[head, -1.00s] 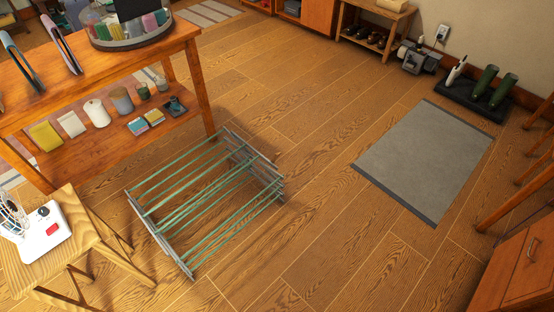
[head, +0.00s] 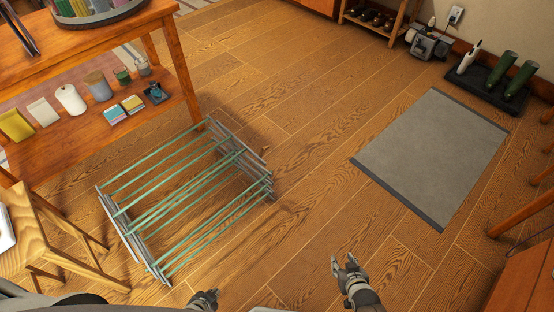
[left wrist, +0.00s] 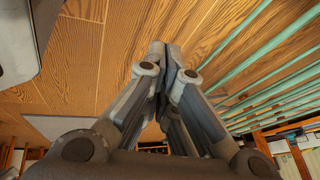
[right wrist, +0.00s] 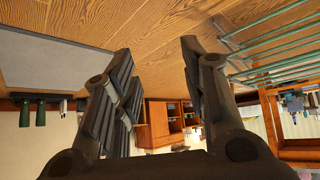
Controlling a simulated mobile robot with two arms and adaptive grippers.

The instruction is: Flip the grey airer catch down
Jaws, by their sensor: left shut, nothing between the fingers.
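The airer (head: 185,195) stands low on the wooden floor left of centre, with green rails between grey end frames. I cannot make out the grey catch on it. My left gripper (head: 206,298) is at the bottom edge of the head view, in front of the airer and apart from it. In the left wrist view its fingers (left wrist: 164,52) are together with nothing between them; green rails show at the right. My right gripper (head: 345,262) is right of the airer, over bare floor. In the right wrist view its fingers (right wrist: 155,48) are spread and empty.
A wooden shelf table (head: 90,135) stands behind and left of the airer. A wooden stool (head: 45,235) is at the left, close to the airer. A grey mat (head: 430,155) lies to the right. Bare floor lies between airer and mat.

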